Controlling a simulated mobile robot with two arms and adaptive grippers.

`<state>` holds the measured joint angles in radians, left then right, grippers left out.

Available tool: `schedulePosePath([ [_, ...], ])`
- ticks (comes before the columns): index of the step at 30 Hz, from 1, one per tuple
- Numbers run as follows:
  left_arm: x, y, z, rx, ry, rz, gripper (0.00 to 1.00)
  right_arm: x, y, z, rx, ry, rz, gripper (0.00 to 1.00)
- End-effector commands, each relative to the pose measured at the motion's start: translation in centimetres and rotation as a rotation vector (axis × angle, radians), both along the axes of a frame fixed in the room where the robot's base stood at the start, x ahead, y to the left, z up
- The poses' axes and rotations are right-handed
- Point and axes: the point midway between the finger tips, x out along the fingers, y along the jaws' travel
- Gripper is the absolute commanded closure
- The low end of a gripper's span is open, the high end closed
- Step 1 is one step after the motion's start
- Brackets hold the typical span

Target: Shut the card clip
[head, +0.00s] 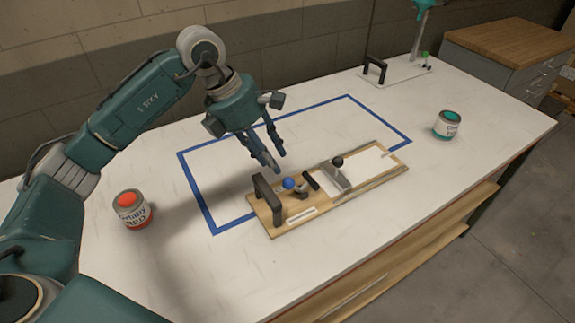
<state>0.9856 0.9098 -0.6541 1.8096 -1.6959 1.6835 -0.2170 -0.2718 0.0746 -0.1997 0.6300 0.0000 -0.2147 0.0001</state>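A wooden board (275,229) lies on the white table, partly over the blue tape outline. On it are a black handle (263,195) at the left end, a blue ball knob (289,183), a short black bar (311,181), and a grey bracket (336,179) with a black ball knob (338,161). A white card-like panel (371,165) lies on the board's right part. I cannot tell for sure which part is the card clip, or whether it is shut. My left gripper (278,161) hangs above and behind the blue knob, fingers apart and empty. My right gripper is out of view.
A red paint can (131,209) stands at the left and a teal one (446,125) at the right. A white plate (405,72) with a black handle (375,69) lies at the back. Inside the blue tape (199,199), the table behind the board is clear.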

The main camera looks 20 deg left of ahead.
Motion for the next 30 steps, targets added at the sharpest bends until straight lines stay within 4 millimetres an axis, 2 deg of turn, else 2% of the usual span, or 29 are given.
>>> schedulePosePath([
  [1,0.0,-0.2,-0.4,-0.001,0.004,-0.002,0.68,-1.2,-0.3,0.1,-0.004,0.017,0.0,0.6],
  [6,0.4,-1.1,-2.8,-0.002,0.007,-0.002,0.68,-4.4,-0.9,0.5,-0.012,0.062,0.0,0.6],
  [9,0.8,-1.8,-4.6,-0.001,0.007,-0.002,0.68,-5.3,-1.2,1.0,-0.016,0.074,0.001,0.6],
  [14,1.3,-2.8,-7.3,-0.002,0.006,-0.001,0.68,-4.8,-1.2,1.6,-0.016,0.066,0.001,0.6],
  [18,1.7,-3.3,-8.8,-0.002,0.004,0.0,0.68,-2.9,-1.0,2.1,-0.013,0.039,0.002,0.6],
  [23,1.9,-3.6,-9.7,-0.001,0.001,0.0,0.68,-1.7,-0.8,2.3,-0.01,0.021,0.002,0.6],
  [30,2.0,-3.6,-9.8,-0.001,0.001,0.0,0.68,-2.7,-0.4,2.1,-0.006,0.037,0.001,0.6],
])
